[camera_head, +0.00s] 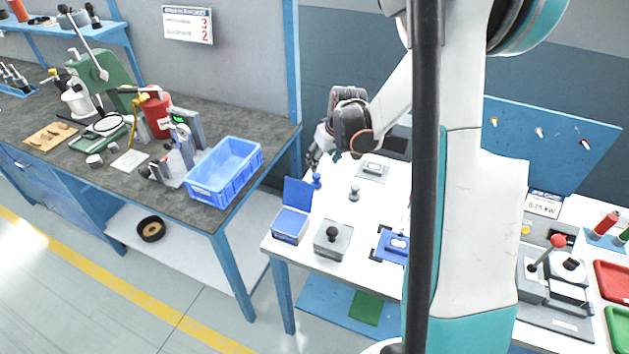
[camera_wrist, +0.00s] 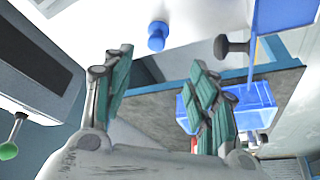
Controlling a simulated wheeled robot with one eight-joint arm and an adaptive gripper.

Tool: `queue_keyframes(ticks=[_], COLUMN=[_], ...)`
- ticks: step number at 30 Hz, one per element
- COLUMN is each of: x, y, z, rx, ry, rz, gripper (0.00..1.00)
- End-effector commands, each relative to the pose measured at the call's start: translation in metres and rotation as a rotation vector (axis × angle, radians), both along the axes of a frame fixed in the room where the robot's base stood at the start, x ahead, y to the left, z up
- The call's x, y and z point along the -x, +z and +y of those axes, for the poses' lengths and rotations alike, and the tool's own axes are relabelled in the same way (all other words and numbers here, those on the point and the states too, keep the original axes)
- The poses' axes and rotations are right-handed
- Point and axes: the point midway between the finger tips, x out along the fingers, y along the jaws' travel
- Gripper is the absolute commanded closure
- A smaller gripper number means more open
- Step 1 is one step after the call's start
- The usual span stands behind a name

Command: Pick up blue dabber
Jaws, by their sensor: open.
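The blue dabber (camera_head: 317,181) stands on the white bench, just right of the open blue box. In the wrist view the blue dabber (camera_wrist: 157,36) shows whole, beyond my fingertips and roughly in line with the gap between them. My gripper (camera_wrist: 161,62) is open, with its green-padded fingers apart and nothing between them. In the head view my gripper (camera_head: 322,150) is just above and behind the blue dabber in the picture, partly covered by my wrist.
A grey dabber (camera_head: 354,193) stands right of the blue one, and it also shows in the wrist view (camera_wrist: 232,46). An open blue box (camera_head: 291,223) and a grey block with a black knob (camera_head: 333,240) are nearby. A blue crate (camera_head: 226,171) sits on the left bench.

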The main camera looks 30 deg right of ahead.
Motion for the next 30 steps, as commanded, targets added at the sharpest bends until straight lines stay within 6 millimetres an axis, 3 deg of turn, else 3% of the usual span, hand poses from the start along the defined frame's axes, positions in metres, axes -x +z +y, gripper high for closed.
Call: queue_keyframes(ticks=[12, 23, 30], x=[-0.026, -0.035, -0.047], y=[-0.066, -0.087, -0.119], z=[0.0, -0.001, -0.005], rx=[0.0, 0.0, 0.0], ry=[0.0, -0.001, 0.0], rz=[0.0, 0.0, 0.0], gripper=[0.47, 0.47, 0.47])
